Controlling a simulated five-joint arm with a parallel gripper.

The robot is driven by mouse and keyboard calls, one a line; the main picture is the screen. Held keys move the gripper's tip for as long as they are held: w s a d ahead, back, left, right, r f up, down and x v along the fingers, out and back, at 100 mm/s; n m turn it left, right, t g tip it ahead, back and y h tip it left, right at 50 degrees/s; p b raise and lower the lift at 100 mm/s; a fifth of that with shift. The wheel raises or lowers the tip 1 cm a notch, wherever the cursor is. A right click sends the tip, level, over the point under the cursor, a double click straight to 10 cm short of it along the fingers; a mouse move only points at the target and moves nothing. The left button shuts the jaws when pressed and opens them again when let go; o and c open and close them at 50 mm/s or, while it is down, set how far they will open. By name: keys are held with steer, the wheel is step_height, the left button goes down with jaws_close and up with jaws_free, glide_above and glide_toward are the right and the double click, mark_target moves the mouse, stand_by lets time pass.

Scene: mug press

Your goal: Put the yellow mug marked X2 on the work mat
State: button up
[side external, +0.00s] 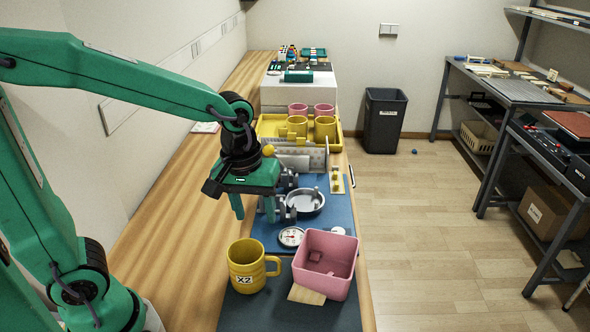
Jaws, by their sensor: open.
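The yellow mug marked X2 (246,268) stands upright at the front of the bench, its label facing the camera and its handle pointing right. It appears to stand at the left part of a dark mat (290,316). A blue mat (338,208) lies farther back, with several metal parts on it. The picture does not show which one is the work mat. My green gripper (254,212) points down, open and empty, behind the mug and above it, apart from it. It hides part of the blue mat's left side.
A pink square bin (342,247) stands just right of the mug, by a small wooden piece (305,295). A round dial (291,236) and a metal dish (306,199) lie behind. Pink and yellow mugs stand in a yellow tray (271,121) farther back. The dark mat's front is clear.

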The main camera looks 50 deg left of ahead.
steer(key=s+a+r+m+t, duration=0.4)
steer(key=s+a+r+m, duration=0.1)
steer(key=s+r+m, duration=0.1)
steer(key=shift+s+a+r+m, duration=0.2)
steer(key=shift+s+m, duration=0.3)
steer(key=shift+s, duration=0.55)
stand_by(0.6)
